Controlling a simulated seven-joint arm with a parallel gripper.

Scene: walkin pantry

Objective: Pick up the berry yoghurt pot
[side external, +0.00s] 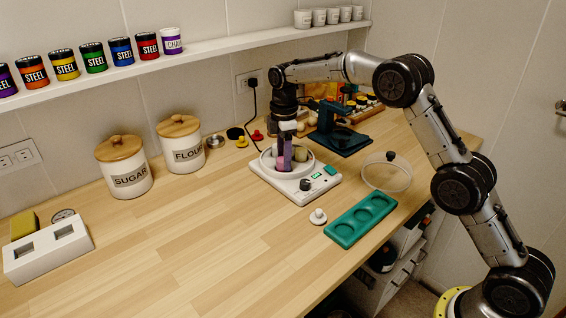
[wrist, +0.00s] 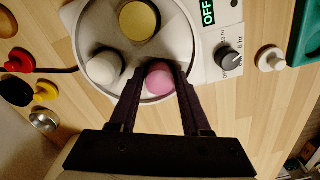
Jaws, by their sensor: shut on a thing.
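The berry yoghurt pot (wrist: 159,80) shows a pink top in the wrist view, inside the round white bowl of the yoghurt maker (side external: 316,187). My gripper (wrist: 155,72) has its two dark fingers on either side of the pink pot and is shut on it. In the side external view, my gripper (side external: 285,150) reaches down into the bowl, and the pink pot (side external: 281,163) shows low beside the fingers. A white-topped pot (wrist: 104,68) stands to the left and a cream-yellow-topped pot (wrist: 138,20) beyond it in the wrist view. The pot's base is hidden.
A dial (wrist: 231,59) and an OFF display (wrist: 208,13) sit beside the bowl. A clear lid (side external: 387,172), a teal tray (side external: 360,221) and a white knobbed piece (side external: 318,216) lie to the right. A dark green stand (side external: 340,138) is behind. The counter's left middle is clear.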

